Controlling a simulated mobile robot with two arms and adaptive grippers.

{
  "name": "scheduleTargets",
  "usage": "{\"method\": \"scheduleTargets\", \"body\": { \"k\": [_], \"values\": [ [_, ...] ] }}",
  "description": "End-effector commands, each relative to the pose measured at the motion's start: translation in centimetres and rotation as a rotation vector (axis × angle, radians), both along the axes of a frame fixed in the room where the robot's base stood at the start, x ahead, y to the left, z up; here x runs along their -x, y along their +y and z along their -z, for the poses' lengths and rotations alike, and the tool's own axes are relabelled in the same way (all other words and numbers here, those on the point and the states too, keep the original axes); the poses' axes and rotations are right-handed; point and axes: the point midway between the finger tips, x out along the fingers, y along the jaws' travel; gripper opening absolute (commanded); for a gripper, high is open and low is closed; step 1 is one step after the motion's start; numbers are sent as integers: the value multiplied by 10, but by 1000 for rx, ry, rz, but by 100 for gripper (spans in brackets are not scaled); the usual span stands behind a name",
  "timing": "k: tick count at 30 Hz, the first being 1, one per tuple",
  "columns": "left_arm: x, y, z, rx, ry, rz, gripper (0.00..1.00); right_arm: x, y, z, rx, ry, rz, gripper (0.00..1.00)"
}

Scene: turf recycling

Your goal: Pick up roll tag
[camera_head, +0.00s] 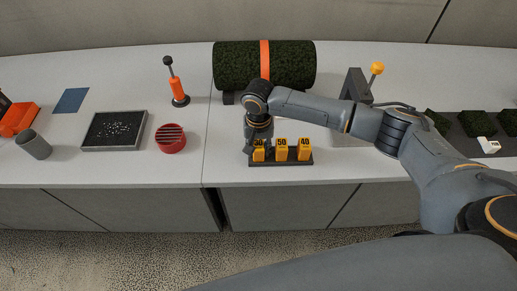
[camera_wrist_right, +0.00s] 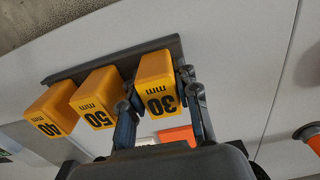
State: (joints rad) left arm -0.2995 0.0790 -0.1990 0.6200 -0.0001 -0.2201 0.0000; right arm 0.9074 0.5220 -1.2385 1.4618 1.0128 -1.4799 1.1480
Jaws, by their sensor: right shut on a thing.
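Three yellow tags marked 30, 50 and 40 stand in a row on a dark rack (camera_head: 284,160) near the table's front edge. My right gripper (camera_head: 258,142) reaches down from above onto the 30 mm tag (camera_head: 259,154), at the left end. In the wrist view its fingers (camera_wrist_right: 161,112) are on both sides of the 30 mm tag (camera_wrist_right: 157,72) and shut on it. The tag is still at the rack; any gap beneath it cannot be told. The 50 mm tag (camera_wrist_right: 97,92) is close beside one finger. The 40 mm tag (camera_head: 304,151) is farther right. My left gripper is not in view.
A dark green turf roll (camera_head: 235,65) with an orange strap (camera_head: 264,60) lies behind. On the left are a red round container (camera_head: 171,138), a granule tray (camera_head: 115,146) and an orange-handled tool (camera_head: 178,88). Turf samples (camera_head: 476,123) are at the right. The front edge is close.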

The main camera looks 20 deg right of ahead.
Motion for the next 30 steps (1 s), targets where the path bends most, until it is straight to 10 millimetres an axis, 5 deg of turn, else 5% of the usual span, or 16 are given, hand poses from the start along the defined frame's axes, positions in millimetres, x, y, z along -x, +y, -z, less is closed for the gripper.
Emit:
{"method": "scheduleTargets", "body": {
  "k": [8, 13, 23, 30],
  "values": [
    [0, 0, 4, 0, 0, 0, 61, -1, 0, -10, -2, -2, 1, 0],
    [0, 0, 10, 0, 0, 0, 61, 1, -2, -34, -2, -3, 1, 0],
    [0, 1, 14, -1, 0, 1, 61, 37, -35, -91, 0, -3, 0, 0],
    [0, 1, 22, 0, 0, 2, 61, 78, -72, -113, 2, -1, 2, 0]
  ]
}}
